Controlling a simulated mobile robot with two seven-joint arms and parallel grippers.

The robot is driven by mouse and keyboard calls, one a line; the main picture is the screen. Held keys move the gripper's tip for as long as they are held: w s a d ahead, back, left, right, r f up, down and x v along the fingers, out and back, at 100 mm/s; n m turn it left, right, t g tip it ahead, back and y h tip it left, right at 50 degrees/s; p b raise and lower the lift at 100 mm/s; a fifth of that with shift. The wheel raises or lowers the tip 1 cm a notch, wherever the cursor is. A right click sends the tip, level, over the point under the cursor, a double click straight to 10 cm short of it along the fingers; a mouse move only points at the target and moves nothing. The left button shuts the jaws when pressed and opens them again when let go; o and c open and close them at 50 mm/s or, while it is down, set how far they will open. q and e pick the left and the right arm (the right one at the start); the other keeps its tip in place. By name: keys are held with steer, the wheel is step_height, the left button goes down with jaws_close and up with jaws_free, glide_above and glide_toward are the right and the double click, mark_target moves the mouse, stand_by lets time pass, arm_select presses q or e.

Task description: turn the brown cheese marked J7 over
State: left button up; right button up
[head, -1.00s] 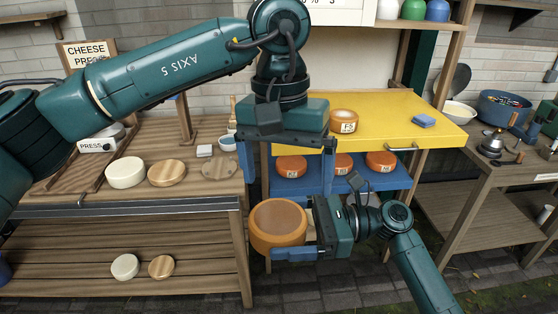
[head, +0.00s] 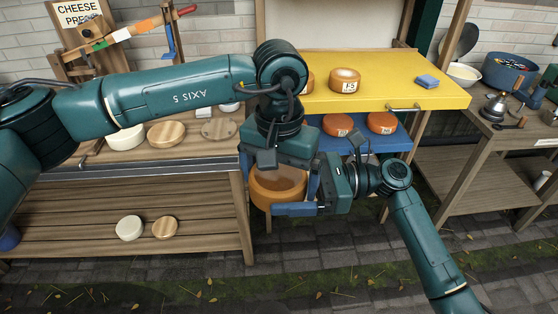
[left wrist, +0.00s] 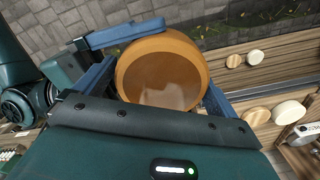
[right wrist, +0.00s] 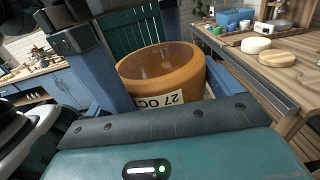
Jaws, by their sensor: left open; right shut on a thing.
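A brown-orange round cheese (head: 262,196) hangs in the air in front of the shelf, its flat face up. In the right wrist view the cheese (right wrist: 160,68) shows a label on its side reading "27 OC", upside down; no J7 mark is seen. My right gripper (head: 302,197) is shut on this cheese from the right side. My left gripper (head: 280,176) points down over it, open, with a finger on either side. In the left wrist view the cheese (left wrist: 160,75) lies between those fingers; whether they touch it I cannot tell.
Orange cheeses (head: 382,122) sit on the blue shelf (head: 370,145) below. A wooden bench (head: 110,190) with pale cheeses (head: 129,228) stands left. A side table (head: 500,140) stands right.

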arm_select(q)
steer(key=shift+f, duration=0.15)
steer(key=shift+c, duration=0.4)
arm_select(e)
steer(key=shift+r, duration=0.1)
arm_select(q)
steer(key=c, duration=0.8)
steer(key=shift+c, duration=0.3)
arm_select(e)
steer(key=o, duration=0.8)
steer(key=shift+c, duration=0.2)
